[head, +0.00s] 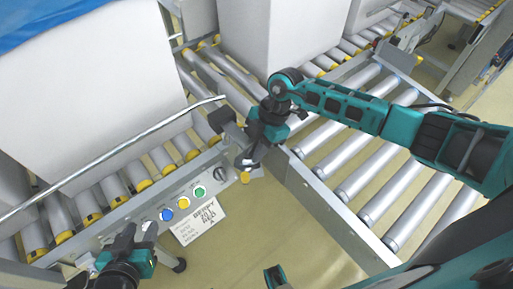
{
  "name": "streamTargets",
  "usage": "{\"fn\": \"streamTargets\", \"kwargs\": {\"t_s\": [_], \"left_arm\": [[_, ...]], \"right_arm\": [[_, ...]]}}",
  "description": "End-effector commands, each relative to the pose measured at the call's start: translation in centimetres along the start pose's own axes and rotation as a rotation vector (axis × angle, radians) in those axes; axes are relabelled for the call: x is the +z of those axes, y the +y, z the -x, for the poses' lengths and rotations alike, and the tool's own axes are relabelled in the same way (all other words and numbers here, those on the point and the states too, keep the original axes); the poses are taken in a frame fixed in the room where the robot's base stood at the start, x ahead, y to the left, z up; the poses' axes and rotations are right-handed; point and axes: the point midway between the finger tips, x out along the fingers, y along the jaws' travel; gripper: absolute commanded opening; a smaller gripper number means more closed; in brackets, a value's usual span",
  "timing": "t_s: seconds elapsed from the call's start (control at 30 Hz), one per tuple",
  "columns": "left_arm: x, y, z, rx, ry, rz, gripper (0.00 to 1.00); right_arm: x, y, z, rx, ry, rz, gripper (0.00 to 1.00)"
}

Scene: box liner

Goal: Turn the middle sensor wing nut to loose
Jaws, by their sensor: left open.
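My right gripper (246,158) reaches in from the right and points down at the corner where the two roller conveyors meet. Its fingers are dark and small here, and I cannot tell whether they are shut on anything. A dark block, possibly a sensor (222,119), sits on the rail just left of it. A small yellow piece (245,177) shows right below the fingers. The middle sensor wing nut cannot be made out clearly; the gripper may hide it. My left gripper (139,236) is open at the bottom left, below the control panel, apart from the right gripper.
The control panel (160,207) on the rail has blue, yellow and green buttons and a black knob, with a white label (198,223) below. A metal bar (130,150) crosses the left conveyor. Large white boxes (90,85) stand on the rollers. Open floor lies at bottom centre.

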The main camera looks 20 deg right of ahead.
Motion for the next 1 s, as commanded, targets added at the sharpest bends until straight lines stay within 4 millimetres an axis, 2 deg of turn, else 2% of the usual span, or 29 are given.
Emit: {"fn": "streamTargets", "kwargs": {"t_s": [0.03, 0.13, 0.63, 1.0], "left_arm": [[-0.01, -0.01, -0.01, 0.0, 0.0, -0.001, 0.43], [-0.01, -0.01, -0.01, 0.0, 0.0, -0.001, 0.43], [0.04, -0.03, 0.0, -0.001, -0.001, -0.001, 0.43], [0.15, -0.07, -0.04, -0.001, -0.002, -0.001, 0.43]], "right_arm": [[0.01, 0.01, 0.02, 0.0, 0.0, 0.0, 0.08], [0.01, 0.0, 0.02, 0.0, 0.0, 0.0, 0.0], [0.01, 0.13, 0.1, -0.013, -0.001, 0.034, 0.0], [-0.03, 0.44, 0.1, -0.1, -0.001, 0.244, 0.0]]}}
